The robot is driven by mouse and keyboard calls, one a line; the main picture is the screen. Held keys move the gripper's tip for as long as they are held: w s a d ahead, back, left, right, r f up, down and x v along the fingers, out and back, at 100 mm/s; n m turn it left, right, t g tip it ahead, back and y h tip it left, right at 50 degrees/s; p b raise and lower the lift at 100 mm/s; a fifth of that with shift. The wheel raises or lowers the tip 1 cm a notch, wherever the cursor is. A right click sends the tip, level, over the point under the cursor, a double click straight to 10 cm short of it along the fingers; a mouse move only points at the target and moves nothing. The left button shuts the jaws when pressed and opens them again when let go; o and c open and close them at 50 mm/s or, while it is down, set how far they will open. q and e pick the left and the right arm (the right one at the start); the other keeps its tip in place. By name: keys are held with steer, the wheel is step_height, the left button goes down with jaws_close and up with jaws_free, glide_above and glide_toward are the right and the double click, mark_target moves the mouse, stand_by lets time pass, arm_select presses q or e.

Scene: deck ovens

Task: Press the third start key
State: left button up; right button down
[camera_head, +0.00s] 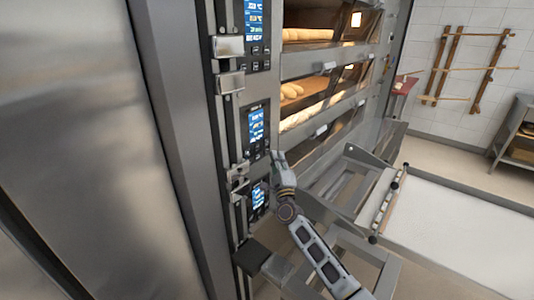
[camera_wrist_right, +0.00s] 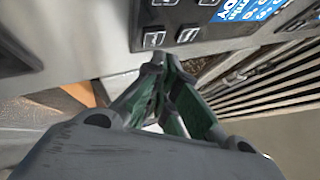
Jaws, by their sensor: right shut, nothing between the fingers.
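Three oven control panels with lit blue screens stand one above another in the head view: a top panel (camera_head: 257,24), a middle panel (camera_head: 256,126) and a lower panel (camera_head: 259,196). My right gripper (camera_head: 277,155) is shut and empty, with its tips beside the bottom right of the middle panel. In the right wrist view the closed fingertips (camera_wrist_right: 168,60) are close to a panel's lower edge, just below two small dark keys, a left key (camera_wrist_right: 155,39) and a right key (camera_wrist_right: 187,34). I cannot tell whether they touch. My left gripper is not in view.
Lit oven decks with bread (camera_head: 292,91) lie right of the panels. Metal latches (camera_head: 229,47) run down their left side. A white-topped loader (camera_head: 440,225) fills the lower right. A wooden rack (camera_head: 470,65) hangs on the tiled wall.

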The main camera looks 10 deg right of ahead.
steer(key=shift+w+a+b, duration=0.45)
steer(key=shift+w+a, duration=0.05)
steer(key=shift+w, duration=0.1)
stand_by(1.4)
steer(key=shift+s+d, duration=0.15)
stand_by(0.4)
steer(key=shift+s+d+p, duration=0.3)
steer(key=shift+s, duration=0.15)
steer(key=shift+s+d, duration=0.1)
steer(key=s+d, duration=0.1)
steer(key=s, duration=0.1)
steer(key=s+d+p, duration=0.1)
steer(key=d, duration=0.1)
steer(key=shift+s, duration=0.4)
stand_by(0.4)
stand_by(0.6)
